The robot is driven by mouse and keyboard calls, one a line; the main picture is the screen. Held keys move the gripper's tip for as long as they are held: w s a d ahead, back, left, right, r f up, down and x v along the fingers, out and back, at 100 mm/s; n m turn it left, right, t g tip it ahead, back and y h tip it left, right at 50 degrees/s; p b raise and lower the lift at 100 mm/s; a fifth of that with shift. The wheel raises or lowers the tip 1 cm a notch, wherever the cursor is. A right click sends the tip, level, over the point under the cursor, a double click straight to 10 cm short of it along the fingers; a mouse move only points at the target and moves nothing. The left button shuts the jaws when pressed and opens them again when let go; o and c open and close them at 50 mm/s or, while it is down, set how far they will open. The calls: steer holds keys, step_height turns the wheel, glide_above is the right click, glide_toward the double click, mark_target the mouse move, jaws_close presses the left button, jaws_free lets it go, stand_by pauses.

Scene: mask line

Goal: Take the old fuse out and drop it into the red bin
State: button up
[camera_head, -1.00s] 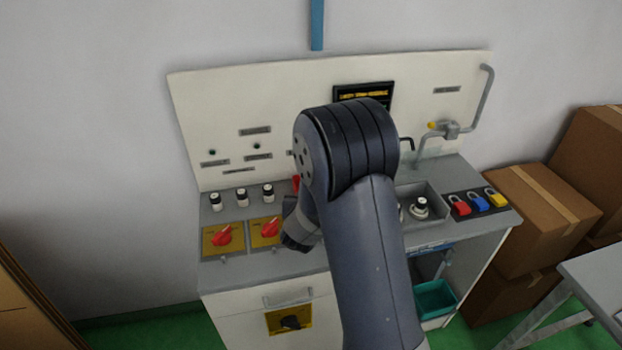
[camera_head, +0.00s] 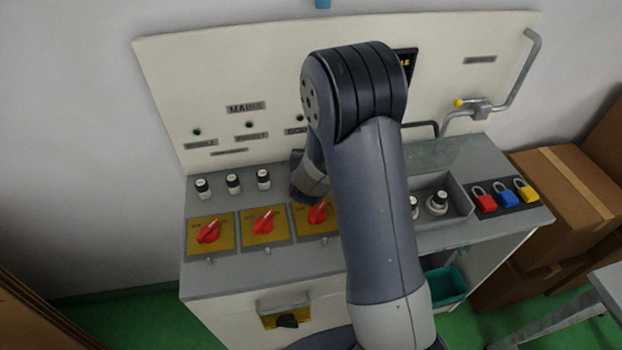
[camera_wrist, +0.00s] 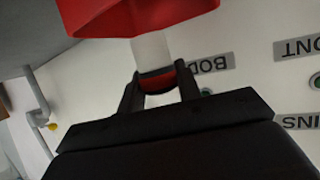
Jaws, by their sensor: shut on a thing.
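In the wrist view my gripper (camera_wrist: 157,76) has its two black fingers shut on the dark-and-red end of a fuse. The fuse's white body (camera_wrist: 150,52) points away from the fingers towards the red bin (camera_wrist: 140,16). The bin's red wall overlaps the far end of the fuse and hides it, so I cannot tell how deep it reaches. In the head view my arm hides the fingers, the fuse and the bin. My wrist shows there behind the red rotary switches (camera_head: 264,222).
Several white-and-black cylinders stand on the bench, left of my wrist (camera_head: 233,183) and in a grey recess (camera_head: 438,203). Red, blue and yellow padlocks (camera_head: 507,199) lie on the right. A pipe with a yellow-ended valve (camera_head: 480,107) runs up the back panel. Cardboard boxes (camera_head: 562,195) stand right.

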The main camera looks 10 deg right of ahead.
steer(key=shift+f+b, duration=0.65)
steer(key=shift+f, duration=0.75)
steer(key=o, duration=1.1)
steer(key=shift+c, duration=0.2)
steer(key=v, duration=1.1)
steer(key=shift+b, duration=0.45)
steer(key=shift+d, duration=0.1)
